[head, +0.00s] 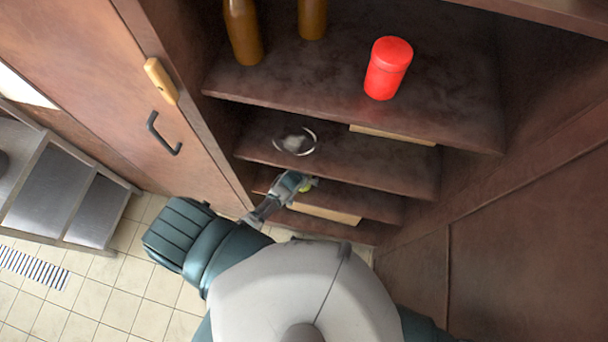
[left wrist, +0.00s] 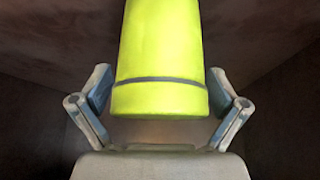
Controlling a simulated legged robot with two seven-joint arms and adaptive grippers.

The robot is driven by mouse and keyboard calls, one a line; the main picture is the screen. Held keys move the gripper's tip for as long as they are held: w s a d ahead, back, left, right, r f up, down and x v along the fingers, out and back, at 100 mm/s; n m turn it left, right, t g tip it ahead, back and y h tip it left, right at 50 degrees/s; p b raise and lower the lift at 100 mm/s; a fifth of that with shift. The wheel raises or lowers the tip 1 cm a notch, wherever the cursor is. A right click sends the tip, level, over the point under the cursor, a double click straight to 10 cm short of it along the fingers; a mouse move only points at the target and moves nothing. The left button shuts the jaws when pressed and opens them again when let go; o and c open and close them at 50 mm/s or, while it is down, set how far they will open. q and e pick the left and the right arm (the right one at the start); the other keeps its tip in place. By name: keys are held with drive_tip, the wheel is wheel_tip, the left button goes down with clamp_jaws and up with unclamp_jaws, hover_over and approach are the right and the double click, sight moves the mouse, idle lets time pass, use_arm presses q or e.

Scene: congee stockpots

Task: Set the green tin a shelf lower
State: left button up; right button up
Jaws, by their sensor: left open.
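The green tin (left wrist: 158,60), a bright yellow-green cylinder with a dark band, fills the middle of the left wrist view. Its top end runs out of that picture. In the left wrist view the fingers of my left gripper (left wrist: 159,88) stand open, one on each side of the tin. I cannot tell whether either finger touches it. My right gripper is out of view.
A red tin (head: 388,68) and two brown bottles (head: 243,32) stand on the upper shelf (head: 310,75). A whitish ring-shaped thing (head: 295,141) lies on the shelf below (head: 370,165). Pale boards (head: 325,214) show under shelves. A cabinet door with a black handle (head: 163,134) is at left.

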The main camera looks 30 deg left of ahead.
use_arm(q)
drive_tip(key=p+v, duration=0.3)
drive_tip(key=v, duration=0.9)
drive_tip(key=s+f+m+g, duration=0.1)
drive_tip(key=s+f+g, duration=0.1)
drive_tip(key=s+f, duration=0.55)
drive_tip(key=s+f+g, duration=0.1)
drive_tip(key=s+f, duration=0.4)
drive_tip(key=f, duration=0.6)
drive_tip(key=s+f+m+g, duration=0.1)
drive_tip(key=s+f, duration=0.4)
drive_tip(key=s, duration=0.5)
drive_tip(key=s+a+f+g, duration=0.1)
drive_tip(key=s+f, duration=0.4)
drive_tip(key=s, duration=0.6)
drive_tip(key=shift+a+m+g, duration=0.3)
drive_tip(key=shift+a+m, duration=0.05)
drive_tip(key=shift+m, duration=0.05)
drive_tip(key=shift+f, duration=0.15)
